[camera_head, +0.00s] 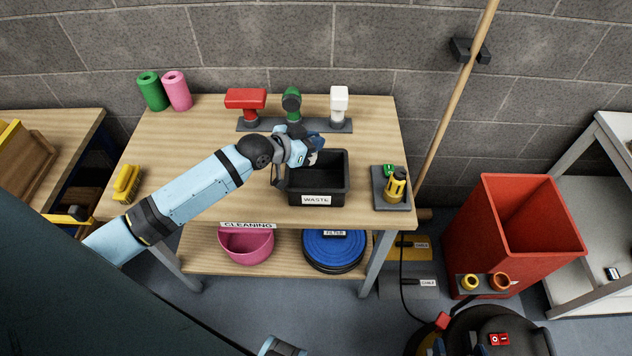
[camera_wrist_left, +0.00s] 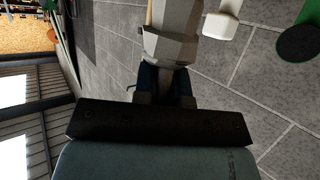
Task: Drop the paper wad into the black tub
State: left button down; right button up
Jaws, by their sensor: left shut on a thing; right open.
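The paper wad (camera_wrist_left: 172,45) is a pale grey, faceted lump between the dark blue fingers of my left gripper (camera_wrist_left: 167,85) in the left wrist view. In the head view my left gripper (camera_head: 313,150) is shut on it, over the back edge of the black tub. Only a small pale bit of the wad (camera_head: 312,158) shows there. The black tub (camera_head: 318,190), labelled WASTE, stands upright on the wooden bench; the part of its inside that shows looks empty. My right gripper (camera_head: 460,347) is only partly in view at the bottom edge, its dark blue fingertips apart.
A rack (camera_head: 255,125) with red, green and white tools stands behind the tub. A grey tray (camera_head: 378,196) with a yellow item is to its right. Green (camera_head: 153,91) and pink rolls and a yellow brush (camera_head: 127,184) are left. A red bin (camera_head: 470,240) stands on the floor.

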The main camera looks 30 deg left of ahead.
pick_arm(q)
jog(key=c, duration=1.1)
grip_release()
jog(key=shift+s, duration=0.1)
jog(key=shift+s+a+r, duration=0.1)
jog(key=shift+s+a, duration=0.1)
jog(key=shift+s, duration=0.1)
jog(key=v, duration=1.3)
jog(key=shift+b, duration=0.45)
jog(key=s+d+f+n+g+y+p, duration=0.1)
jog(key=s+d+f+p, duration=0.5)
jog(key=s+d+f, duration=0.7)
jog(key=shift+s+d+f+n+y, duration=0.25)
jog(key=shift+s+f+n+y, duration=0.5)
jog(key=shift+f+y, duration=0.2)
